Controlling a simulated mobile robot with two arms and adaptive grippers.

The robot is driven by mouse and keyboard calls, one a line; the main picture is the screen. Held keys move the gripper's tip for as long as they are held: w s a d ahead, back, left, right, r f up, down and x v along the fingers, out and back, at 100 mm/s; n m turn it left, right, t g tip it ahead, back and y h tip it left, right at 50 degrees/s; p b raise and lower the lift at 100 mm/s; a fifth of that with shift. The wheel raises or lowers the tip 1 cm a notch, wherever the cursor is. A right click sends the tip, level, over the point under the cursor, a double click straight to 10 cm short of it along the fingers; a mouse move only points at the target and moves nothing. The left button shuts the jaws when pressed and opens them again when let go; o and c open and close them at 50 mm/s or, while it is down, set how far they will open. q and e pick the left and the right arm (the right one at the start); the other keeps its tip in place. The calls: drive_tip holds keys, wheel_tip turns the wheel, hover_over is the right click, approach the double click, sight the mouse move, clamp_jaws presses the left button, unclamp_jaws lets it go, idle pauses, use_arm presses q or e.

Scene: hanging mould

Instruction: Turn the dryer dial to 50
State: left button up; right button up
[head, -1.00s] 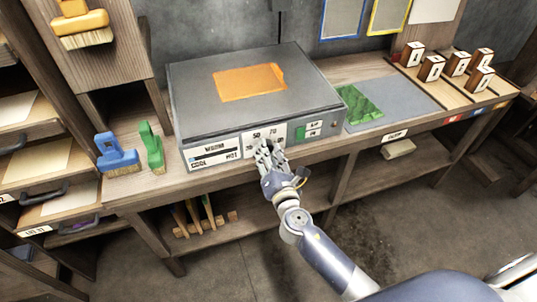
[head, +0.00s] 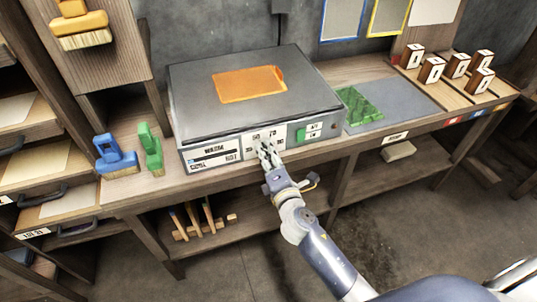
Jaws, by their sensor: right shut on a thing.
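The dryer (head: 200,118) is a grey box on the wooden bench, with an orange sheet (head: 249,84) on its top. The white dial plate (head: 278,133) with printed numbers is on its front face. My right gripper (head: 264,148) is at this plate, shut on the dial. The fingers hide the dial and its pointer, so its setting cannot be read. A green switch (head: 301,134) sits to the right of the plate. My left gripper is out of view.
A blue-handled brush (head: 115,152) and a green-handled one (head: 150,149) stand left of the dryer. A grey mat (head: 402,100) with a green piece (head: 361,106) lies to the right. Numbered wooden blocks (head: 432,69) stand farther right. Tools lie on the shelf below.

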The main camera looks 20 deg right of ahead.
idle(0.3)
drive_tip(key=o, duration=1.1)
drive_tip(key=shift+c, duration=0.2)
